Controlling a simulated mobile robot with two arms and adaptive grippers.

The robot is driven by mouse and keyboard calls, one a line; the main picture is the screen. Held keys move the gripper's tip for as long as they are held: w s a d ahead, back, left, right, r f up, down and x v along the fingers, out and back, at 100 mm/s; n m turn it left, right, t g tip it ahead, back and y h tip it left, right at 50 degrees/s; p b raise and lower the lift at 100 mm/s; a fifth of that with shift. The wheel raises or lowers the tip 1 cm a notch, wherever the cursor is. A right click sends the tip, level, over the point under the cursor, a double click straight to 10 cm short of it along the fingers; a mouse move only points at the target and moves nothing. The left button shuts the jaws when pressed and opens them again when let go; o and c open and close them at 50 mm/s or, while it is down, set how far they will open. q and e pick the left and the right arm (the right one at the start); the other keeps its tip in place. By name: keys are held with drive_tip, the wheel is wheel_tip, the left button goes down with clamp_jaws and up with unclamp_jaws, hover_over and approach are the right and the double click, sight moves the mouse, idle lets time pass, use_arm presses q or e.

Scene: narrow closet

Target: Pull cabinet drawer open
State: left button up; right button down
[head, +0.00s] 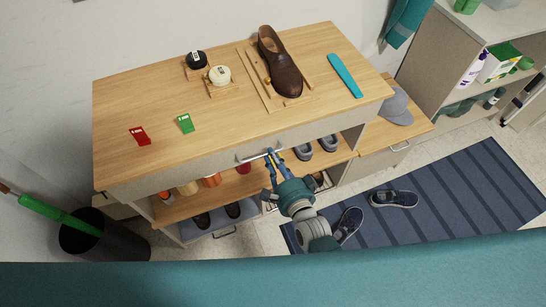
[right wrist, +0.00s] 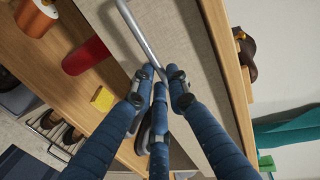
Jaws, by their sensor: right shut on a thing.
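The cabinet (head: 225,95) has a light wood top and a beige drawer (head: 205,162) just under it. The drawer front looks flush with the cabinet, with no clear gap showing. A metal bar handle (head: 250,157) sits on the drawer front. My right gripper (head: 273,154) is at the right end of this handle, shut on it. In the right wrist view, the bar handle (right wrist: 137,32) runs down between the blue fingers of the right gripper (right wrist: 160,80), and its far end is hidden by them. My left gripper is not in view.
A brown shoe (head: 280,65), polish tins, a red card (head: 140,136) and a green card (head: 185,123) lie on top. Open shelves below hold shoes and cups. A blue striped rug (head: 440,195) with dark sneakers (head: 394,198) lies in front. A dark bin (head: 105,240) stands left.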

drive_tip(key=f+p+v, duration=0.2)
drive_tip(key=v, duration=1)
drive_tip(key=s+f+p+v, duration=0.1)
drive_tip(key=f+v, duration=0.2)
drive_tip(key=v, duration=1)
drive_tip(key=shift+s+d+p, duration=0.25)
drive_tip(key=shift+s+p, duration=0.1)
drive_tip(key=shift+p, duration=0.05)
drive_tip(key=shift+f, duration=0.2)
drive_tip(key=c, duration=1.7)
unclamp_jaws()
drive_tip(key=v, duration=1.2)
drive_tip(key=shift+w, duration=0.1)
